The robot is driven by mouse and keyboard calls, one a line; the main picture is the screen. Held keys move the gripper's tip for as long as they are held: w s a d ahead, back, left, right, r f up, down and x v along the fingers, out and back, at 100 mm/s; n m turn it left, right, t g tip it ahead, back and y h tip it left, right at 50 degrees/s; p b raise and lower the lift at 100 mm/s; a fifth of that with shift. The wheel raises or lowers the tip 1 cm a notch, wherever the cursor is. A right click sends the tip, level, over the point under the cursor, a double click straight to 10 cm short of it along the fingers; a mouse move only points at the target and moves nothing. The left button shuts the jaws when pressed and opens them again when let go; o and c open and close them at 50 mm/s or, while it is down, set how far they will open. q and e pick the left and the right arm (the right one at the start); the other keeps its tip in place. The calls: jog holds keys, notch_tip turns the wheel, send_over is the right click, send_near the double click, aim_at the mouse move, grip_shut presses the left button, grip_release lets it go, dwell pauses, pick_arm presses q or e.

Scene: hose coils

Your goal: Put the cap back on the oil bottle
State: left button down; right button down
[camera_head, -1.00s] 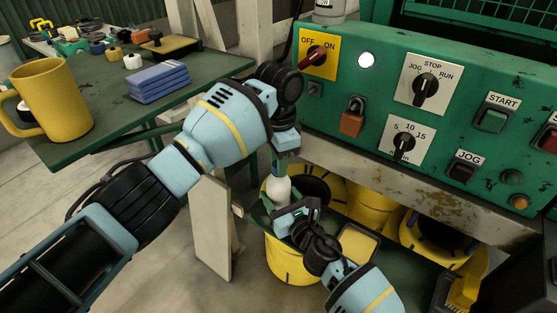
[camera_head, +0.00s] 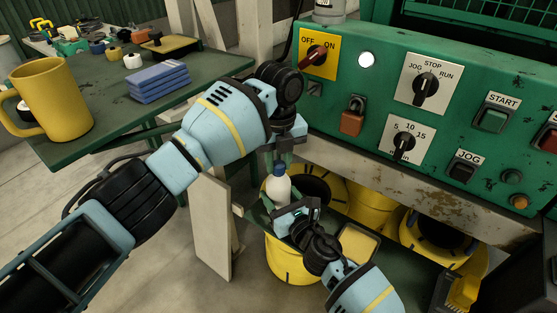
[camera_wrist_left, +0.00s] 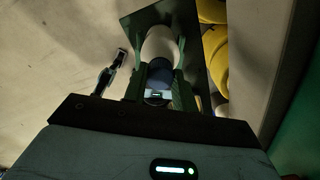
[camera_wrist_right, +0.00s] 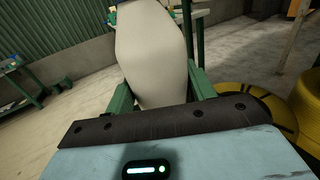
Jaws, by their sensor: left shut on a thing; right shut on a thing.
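The white oil bottle (camera_head: 279,188) stands about upright below the control panel, and it also shows in the left wrist view (camera_wrist_left: 163,45). My right gripper (camera_head: 293,213) is shut around the bottle's body; the right wrist view shows the bottle (camera_wrist_right: 150,55) between its green fingers. The dark blue cap (camera_head: 279,169) sits at the bottle's top, in line with it. My left gripper (camera_head: 280,162) comes from above and is shut on the cap (camera_wrist_left: 159,75), with one green finger on each side. I cannot tell how tightly the cap sits on the neck.
A green control panel (camera_head: 450,120) with a worn metal edge stands close on the right. A green table (camera_head: 105,120) with a yellow mug (camera_head: 62,100) and blue pads (camera_head: 158,82) is at the left.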

pick_arm(q)
jog(key=c, duration=1.1)
grip_release()
jog(key=shift+r, duration=0.1)
jog(key=shift+r, duration=2.15)
jog(key=shift+c, duration=0.5)
